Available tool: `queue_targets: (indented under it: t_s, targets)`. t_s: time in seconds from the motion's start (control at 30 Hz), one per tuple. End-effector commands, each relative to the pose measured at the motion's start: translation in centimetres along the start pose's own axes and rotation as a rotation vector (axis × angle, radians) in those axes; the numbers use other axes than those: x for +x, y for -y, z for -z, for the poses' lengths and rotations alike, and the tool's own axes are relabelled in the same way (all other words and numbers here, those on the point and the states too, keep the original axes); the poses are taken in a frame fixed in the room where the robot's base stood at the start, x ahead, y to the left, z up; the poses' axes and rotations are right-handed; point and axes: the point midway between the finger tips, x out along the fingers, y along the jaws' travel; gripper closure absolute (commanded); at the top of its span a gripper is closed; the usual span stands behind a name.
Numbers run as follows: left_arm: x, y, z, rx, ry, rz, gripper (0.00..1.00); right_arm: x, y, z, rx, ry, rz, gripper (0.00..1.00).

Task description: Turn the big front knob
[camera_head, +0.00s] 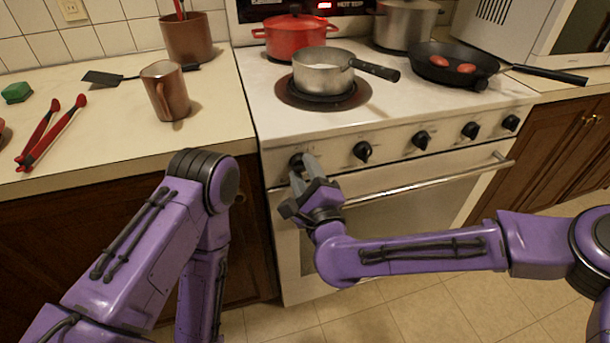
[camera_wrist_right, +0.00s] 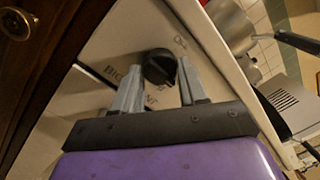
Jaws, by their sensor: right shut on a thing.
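The leftmost black knob (camera_head: 297,160) on the stove's front panel is partly hidden by my right gripper (camera_head: 304,172) in the head view. In the right wrist view, this knob (camera_wrist_right: 158,67) sits between the two grey fingers of my right gripper (camera_wrist_right: 160,84), with the printed word "BIG" beside it. My right gripper is shut on this knob. My left arm enters at the lower left of the head view; its gripper is out of view.
Several other knobs (camera_head: 362,151) line the panel. The oven handle (camera_head: 440,182) runs just below. A saucepan (camera_head: 322,72), a red pot (camera_head: 296,32) and a skillet (camera_head: 455,63) stand on the stove top. A brown mug (camera_head: 166,90) stands on the left counter.

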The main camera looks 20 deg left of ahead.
Motion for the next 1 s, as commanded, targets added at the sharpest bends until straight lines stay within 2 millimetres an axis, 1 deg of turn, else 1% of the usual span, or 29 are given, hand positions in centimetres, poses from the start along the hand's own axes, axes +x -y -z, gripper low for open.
queue_targets:
  t_s: [0.47, 0.5, 0.53, 0.57, 0.87, 0.97, 1.0]
  targets:
    - [0.1, 0.0, 0.0, 0.0, 0.0, 0.0, 0.63, 0.0, -0.1, 0.1, 0.012, -0.003, -0.001, 0.88]
    - [0.1, 0.0, 0.0, 0.0, 0.0, 0.0, 0.63, 0.0, -0.1, 0.1, 0.012, -0.003, -0.001, 0.48]
    - [0.1, 0.0, 0.0, 0.0, 0.0, 0.0, 0.63, 0.0, -0.1, 0.1, 0.012, -0.003, -0.001, 0.38]
    - [0.1, 0.0, 0.0, 0.0, 0.0, 0.0, 0.63, 0.0, -0.1, 0.1, 0.012, -0.003, -0.001, 0.32]
    - [0.1, 0.0, -0.1, 0.0, 0.0, 0.0, 0.63, -0.2, -0.1, 0.0, 0.011, -0.001, 0.0, 0.32]
    - [0.3, 0.0, -0.1, 0.0, 0.0, 0.0, 0.63, -1.4, -0.1, 0.1, 0.011, -0.001, -0.001, 0.32]
    - [0.4, 0.0, -0.2, 0.0, 0.0, 0.0, 0.63, -2.2, -0.2, 0.1, 0.011, 0.0, -0.003, 0.32]
